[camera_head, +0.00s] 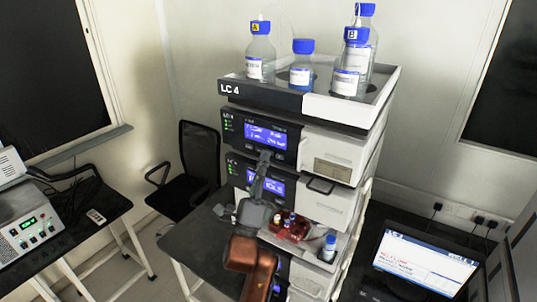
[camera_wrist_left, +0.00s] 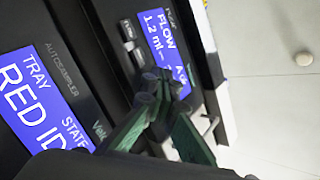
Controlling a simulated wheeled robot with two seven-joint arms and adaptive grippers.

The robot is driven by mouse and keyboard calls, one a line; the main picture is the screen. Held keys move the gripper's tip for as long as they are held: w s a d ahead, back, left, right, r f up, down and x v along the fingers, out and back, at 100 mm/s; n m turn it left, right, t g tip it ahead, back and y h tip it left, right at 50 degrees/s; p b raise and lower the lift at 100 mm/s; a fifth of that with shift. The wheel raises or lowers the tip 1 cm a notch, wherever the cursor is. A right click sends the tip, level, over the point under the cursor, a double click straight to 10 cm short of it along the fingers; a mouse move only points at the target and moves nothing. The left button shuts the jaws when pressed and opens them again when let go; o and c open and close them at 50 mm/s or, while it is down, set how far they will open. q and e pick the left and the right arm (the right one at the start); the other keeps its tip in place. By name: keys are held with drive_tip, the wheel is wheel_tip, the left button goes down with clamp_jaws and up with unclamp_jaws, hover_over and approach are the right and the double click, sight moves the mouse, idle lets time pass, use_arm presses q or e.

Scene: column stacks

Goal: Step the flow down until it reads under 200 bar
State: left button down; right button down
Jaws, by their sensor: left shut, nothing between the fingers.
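The pump module (camera_head: 232,128) of the LC 4 stack has a lit blue flow display (camera_head: 265,136); its pressure figure is too small to read surely. In the left wrist view the same display (camera_wrist_left: 155,27) reads "FLOW 1.2 ml", with its other part hidden behind the fingers. Small grey buttons (camera_wrist_left: 130,42) sit along the display's edge. My left gripper (camera_head: 265,156) is shut and empty, its tips at the lower edge of the pump's front panel. In the wrist view the fingertips (camera_wrist_left: 158,88) overlap the panel; I cannot tell whether they touch a button. My right gripper is not in view.
Below the pump is the autosampler, with its own blue display (camera_wrist_left: 38,95) reading "TRAY RED". Blue-capped bottles (camera_head: 302,68) stand in the top tray (camera_head: 325,108). A red tray (camera_head: 287,232) with vials sits lower down. A laptop (camera_head: 422,262) is at right, a chair (camera_head: 198,150) behind.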

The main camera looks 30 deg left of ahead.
use_arm(q)
drive_tip(key=shift+s, duration=0.85)
drive_tip(key=s, duration=0.1)
drive_tip(key=s+p, duration=0.1)
drive_tip(key=s, duration=0.3)
drive_tip(key=shift+a, duration=0.25)
idle(0.7)
